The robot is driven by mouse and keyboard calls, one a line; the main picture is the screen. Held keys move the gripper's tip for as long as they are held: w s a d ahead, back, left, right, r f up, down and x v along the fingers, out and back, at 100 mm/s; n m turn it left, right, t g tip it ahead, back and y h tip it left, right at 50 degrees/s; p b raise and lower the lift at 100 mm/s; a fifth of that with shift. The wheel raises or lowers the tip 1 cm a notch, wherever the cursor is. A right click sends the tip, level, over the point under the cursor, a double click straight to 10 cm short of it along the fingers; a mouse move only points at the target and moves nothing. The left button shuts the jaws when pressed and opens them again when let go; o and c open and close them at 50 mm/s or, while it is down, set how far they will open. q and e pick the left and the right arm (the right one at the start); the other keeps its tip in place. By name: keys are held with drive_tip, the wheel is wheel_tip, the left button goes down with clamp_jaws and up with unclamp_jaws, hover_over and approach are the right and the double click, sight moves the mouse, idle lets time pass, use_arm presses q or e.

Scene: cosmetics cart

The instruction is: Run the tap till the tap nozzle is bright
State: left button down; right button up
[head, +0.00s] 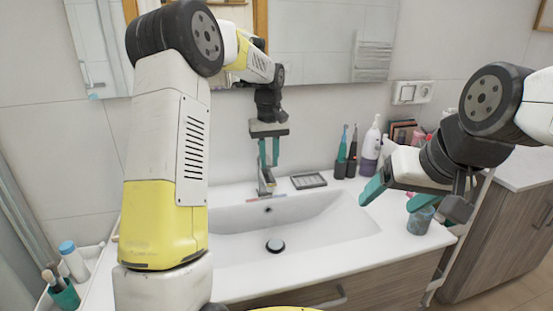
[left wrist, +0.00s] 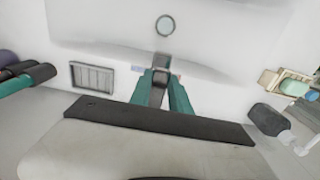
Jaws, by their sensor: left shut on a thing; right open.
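The grey metal tap (head: 264,183) stands at the back edge of the white basin (head: 330,222). My left gripper (head: 268,163) points down from above with its teal fingers closed around the upper part of the tap. In the left wrist view the tap (left wrist: 159,82) shows between the two fingers (left wrist: 163,92). The nozzle looks plain grey, with no bright glow visible. I see no water stream in the basin.
A soap dish (head: 308,180) lies right of the tap. Toothbrushes (head: 347,152) and a pump bottle (head: 371,146) stand behind my right gripper. A cup (head: 421,219) stands near its lower finger. The round drain plug (head: 275,246) sits in the basin. A mirror hangs above.

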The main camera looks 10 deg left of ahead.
sight(268, 159)
use_arm(q)
drive_tip(key=shift+w+r, duration=0.1)
drive_tip(key=shift+w+a+r+g+h, duration=0.1)
drive_tip(key=shift+w+r+g+h, duration=0.2)
drive_tip(key=shift+r+g, duration=0.35)
drive_tip(key=shift+w+a+r+g+h, duration=0.1)
drive_tip(key=shift+w+r+g+h, duration=0.15)
drive_tip(key=shift+r+g, duration=0.35)
drive_tip(key=shift+f, duration=0.15)
drive_tip(key=c, duration=1.2)
unclamp_jaws()
drive_tip(key=shift+s, duration=0.1)
drive_tip(key=v, duration=0.7)
drive_tip(key=shift+w+r, duration=0.3)
